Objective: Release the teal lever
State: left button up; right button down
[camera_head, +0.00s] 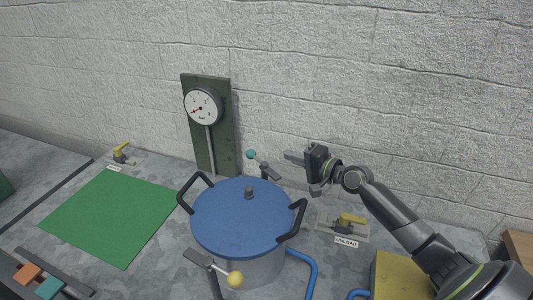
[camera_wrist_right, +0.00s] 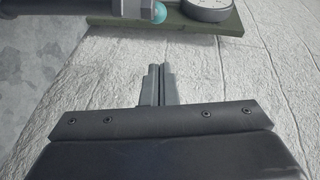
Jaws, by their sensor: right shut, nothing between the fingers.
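The teal lever (camera_head: 262,163) stands just behind the blue-lidded pot (camera_head: 228,225), its teal ball end tipped up and to the left. In the right wrist view its teal ball (camera_wrist_right: 160,12) shows at the top edge, beyond the fingertips. My right gripper (camera_head: 287,154) is in the air to the right of the teal ball, pointing left, apart from the lever. In the right wrist view its fingers (camera_wrist_right: 157,68) are together with nothing between them. My left gripper is not in view.
A gauge (camera_head: 203,106) on a dark green board stands behind the pot. A yellow-ball lever (camera_head: 235,279) is in front. A yellow-handled valve (camera_head: 352,219) labelled UNLOAD and a blue hose (camera_head: 312,268) are at right. The green mat (camera_head: 110,215) is bare.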

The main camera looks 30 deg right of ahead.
aim_at(262, 163)
pick_arm(q)
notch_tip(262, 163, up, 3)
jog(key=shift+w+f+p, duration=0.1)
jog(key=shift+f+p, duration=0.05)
jog(key=shift+p, duration=1.1)
pick_arm(e)
jog(key=w+a+f, duration=0.1)
jog(key=w+a, duration=0.4)
jog(key=w, duration=0.1)
jog(key=shift+f, duration=0.3)
jog(key=shift+a, duration=0.1)
